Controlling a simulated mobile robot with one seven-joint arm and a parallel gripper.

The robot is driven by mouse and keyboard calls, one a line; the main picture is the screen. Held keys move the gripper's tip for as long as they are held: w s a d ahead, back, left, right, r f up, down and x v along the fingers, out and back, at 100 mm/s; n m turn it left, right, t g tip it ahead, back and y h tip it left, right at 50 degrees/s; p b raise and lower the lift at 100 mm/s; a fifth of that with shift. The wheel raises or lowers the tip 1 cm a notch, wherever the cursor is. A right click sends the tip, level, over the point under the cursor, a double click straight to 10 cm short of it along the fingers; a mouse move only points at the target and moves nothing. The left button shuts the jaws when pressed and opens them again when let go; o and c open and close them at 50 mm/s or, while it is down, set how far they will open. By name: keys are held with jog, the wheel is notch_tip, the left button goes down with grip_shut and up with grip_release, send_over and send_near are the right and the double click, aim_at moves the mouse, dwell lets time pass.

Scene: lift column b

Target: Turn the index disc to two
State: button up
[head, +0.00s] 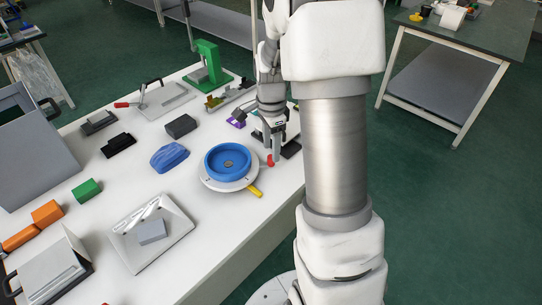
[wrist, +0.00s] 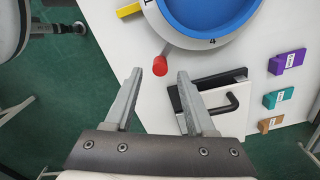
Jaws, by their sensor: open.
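The index disc is a white round plate (head: 210,183) with a blue ring (head: 228,161) on the white table. A red-tipped handle (head: 270,161) sticks out from its right side, and a yellow pointer (head: 254,191) lies at its front right. In the wrist view the red tip (wrist: 160,66) sits between and just beyond my open fingertips (wrist: 160,75), with no contact visible. That view shows a "4" on the white rim (wrist: 212,42) and part of another mark near the yellow piece (wrist: 128,10). My gripper (head: 275,150) points down beside the disc. No "2" is readable.
A black-handled plate (wrist: 215,97) lies close to the right finger. Purple (wrist: 287,61), teal (wrist: 279,98) and brown (wrist: 270,124) labelled blocks stand further right. A blue block (head: 169,157) and a tilted grey panel (head: 152,235) lie left of the disc.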

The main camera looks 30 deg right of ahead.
jog(key=shift+f, duration=1.4)
grip_shut()
dwell(0.4)
